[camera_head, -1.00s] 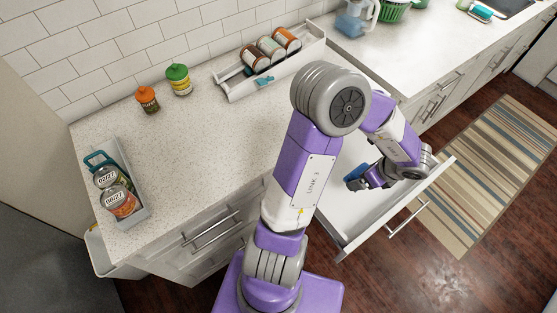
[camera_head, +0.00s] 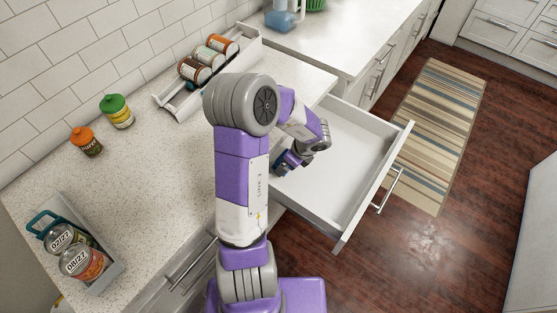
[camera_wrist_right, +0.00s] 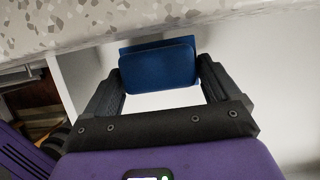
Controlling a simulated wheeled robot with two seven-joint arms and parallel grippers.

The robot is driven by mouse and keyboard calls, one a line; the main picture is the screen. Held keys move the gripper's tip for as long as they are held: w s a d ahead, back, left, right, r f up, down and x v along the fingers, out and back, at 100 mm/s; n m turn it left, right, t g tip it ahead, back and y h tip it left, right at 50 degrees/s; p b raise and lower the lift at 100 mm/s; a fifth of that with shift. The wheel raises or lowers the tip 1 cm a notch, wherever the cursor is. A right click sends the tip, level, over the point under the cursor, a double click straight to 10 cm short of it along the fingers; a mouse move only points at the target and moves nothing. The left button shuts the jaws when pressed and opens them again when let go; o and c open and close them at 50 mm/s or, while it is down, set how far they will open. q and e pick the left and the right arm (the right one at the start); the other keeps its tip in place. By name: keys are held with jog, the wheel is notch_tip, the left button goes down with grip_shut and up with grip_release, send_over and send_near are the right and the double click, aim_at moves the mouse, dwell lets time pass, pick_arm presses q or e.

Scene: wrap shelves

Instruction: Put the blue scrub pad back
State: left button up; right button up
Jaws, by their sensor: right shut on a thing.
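My right gripper (camera_head: 282,163) is shut on the blue scrub pad (camera_wrist_right: 158,66). In the right wrist view the pad sits between the two dark fingers (camera_wrist_right: 160,85), just below the speckled counter edge. In the head view the gripper is at the back left part of the open white drawer (camera_head: 345,165), close to the counter front, and the pad (camera_head: 292,157) is partly hidden by it. I cannot tell whether the pad touches the drawer floor. My left gripper is not in view.
The speckled counter (camera_head: 150,180) overhangs close to the gripper. On it are a spice rack (camera_head: 185,105) with several jars, a green-lidded jar (camera_head: 118,112), an orange-lidded jar (camera_head: 86,142) and a caddy (camera_head: 105,275) with cans. The rest of the drawer looks empty.

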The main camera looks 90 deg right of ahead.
aim_at(279, 159)
jog(key=w+d+f, duration=0.1)
jog(key=w+d+f+b, duration=0.1)
jog(key=w+f, duration=0.1)
jog(key=shift+w+d, duration=0.15)
jog(key=shift+d, duration=0.1)
jog(key=shift+r, duration=0.1)
jog(key=shift+f, duration=0.25)
jog(key=o, duration=1)
jog(key=shift+r, duration=0.1)
jog(key=shift+r, duration=0.1)
jog(key=shift+r, duration=0.2)
jog(key=p+v, duration=0.4)
jog(key=v, duration=0.7)
jog(key=shift+s+a+r+p, duration=0.15)
jog(key=shift+s+r+p, duration=0.05)
jog(key=shift+r+p, duration=0.2)
